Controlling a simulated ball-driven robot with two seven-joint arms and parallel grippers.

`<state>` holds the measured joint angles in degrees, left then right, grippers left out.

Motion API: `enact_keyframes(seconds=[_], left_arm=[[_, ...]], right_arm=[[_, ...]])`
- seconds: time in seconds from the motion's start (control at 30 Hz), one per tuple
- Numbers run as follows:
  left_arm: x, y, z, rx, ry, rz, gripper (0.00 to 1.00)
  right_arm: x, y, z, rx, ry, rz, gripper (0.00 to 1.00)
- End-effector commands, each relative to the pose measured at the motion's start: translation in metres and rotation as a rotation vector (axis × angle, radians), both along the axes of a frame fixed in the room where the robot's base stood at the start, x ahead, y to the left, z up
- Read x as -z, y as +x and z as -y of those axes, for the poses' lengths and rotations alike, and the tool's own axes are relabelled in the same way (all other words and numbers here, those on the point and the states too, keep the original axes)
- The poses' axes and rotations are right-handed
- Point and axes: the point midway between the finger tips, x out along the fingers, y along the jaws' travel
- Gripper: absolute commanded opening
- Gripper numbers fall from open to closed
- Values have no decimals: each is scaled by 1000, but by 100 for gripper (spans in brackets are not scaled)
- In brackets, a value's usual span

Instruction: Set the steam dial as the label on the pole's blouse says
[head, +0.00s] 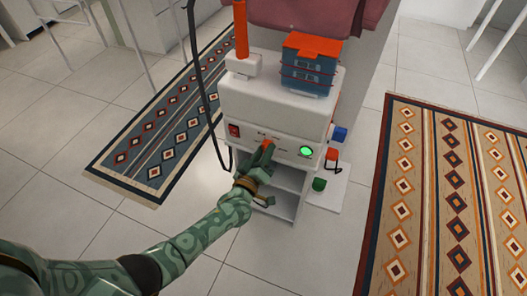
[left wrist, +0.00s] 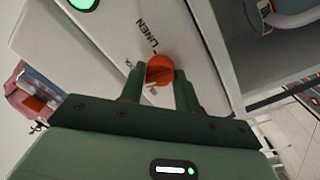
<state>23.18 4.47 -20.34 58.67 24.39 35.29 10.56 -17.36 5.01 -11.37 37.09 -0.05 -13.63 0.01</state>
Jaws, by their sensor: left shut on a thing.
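The white steamer (head: 275,105) stands on the floor with its front panel facing me. My left gripper (head: 259,158) is shut on the orange steam dial (head: 268,144) in the middle of that panel. In the left wrist view the dial (left wrist: 160,70) sits between the two green fingers (left wrist: 159,88). The word LINEN (left wrist: 147,36) is printed beside the dial; I cannot read any other setting, and the dial's pointer is not clear. Mauve cloth (head: 305,14), perhaps the blouse, hangs at the top of the head view. No label shows on it. My right gripper is not in view.
The panel has a red switch (head: 233,130) and a lit green light (head: 306,151). A blue tank with an orange lid (head: 309,63) and an orange pole (head: 240,28) stand on top. Small coloured blocks sit at the right. Patterned rugs (head: 440,190) flank the steamer.

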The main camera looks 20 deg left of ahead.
Motion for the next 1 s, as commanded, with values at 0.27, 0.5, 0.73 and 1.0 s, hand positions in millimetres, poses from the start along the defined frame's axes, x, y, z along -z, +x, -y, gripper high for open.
enact_keyframes(seconds=[0.27, 0.5, 0.73, 1.0], left_arm=[[3, -2, 0, 3, 265, -1, 9], [3, -2, 0, 4, 493, 7, 9], [3, -2, -1, 3, 710, 16, 9], [2, -2, -1, 5, 966, 24, 9]], right_arm=[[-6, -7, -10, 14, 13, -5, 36], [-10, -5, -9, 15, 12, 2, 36], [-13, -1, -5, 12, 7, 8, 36], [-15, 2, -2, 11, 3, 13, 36]])
